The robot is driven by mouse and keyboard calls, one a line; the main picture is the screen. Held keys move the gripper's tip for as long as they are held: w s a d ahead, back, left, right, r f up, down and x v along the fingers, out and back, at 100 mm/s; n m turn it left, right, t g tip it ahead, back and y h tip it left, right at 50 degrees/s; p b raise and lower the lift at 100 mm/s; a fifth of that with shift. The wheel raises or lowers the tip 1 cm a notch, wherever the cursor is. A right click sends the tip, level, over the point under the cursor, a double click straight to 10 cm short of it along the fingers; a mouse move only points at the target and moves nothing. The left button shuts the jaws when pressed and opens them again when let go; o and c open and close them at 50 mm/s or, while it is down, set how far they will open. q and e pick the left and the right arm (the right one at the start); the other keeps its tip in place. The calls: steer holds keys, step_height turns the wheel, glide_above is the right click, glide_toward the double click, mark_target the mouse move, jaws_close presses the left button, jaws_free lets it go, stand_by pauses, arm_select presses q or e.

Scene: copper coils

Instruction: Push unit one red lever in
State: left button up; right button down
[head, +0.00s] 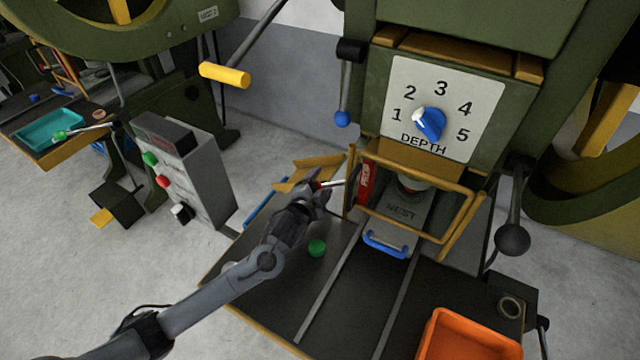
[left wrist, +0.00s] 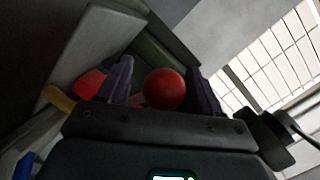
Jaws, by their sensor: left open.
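The red lever shows in the left wrist view as a round red knob (left wrist: 164,89) between the two fingers of my left gripper (left wrist: 160,85). The fingers stand apart on either side of it; whether either touches it I cannot tell. In the head view my left gripper (head: 321,186) is at the left side of the press, at the end of a thin pale rod (head: 333,184). The gripper mostly hides the knob there. The rod runs toward a red labelled plate (head: 364,185) beside the yellow guard frame. My right gripper is not in view.
A nest drawer with a blue handle (head: 386,244) lies under the guard frame (head: 460,190). An orange bin (head: 468,338) is at the front right.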

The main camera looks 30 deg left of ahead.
arm_select(q)
steer(key=shift+s, duration=0.1)
steer(key=p+v, duration=0.3)
steer(key=v, duration=0.7)
steer(key=shift+s+d+p, duration=0.2)
steer(key=shift+s+p, duration=0.05)
steer(key=shift+p, duration=0.1)
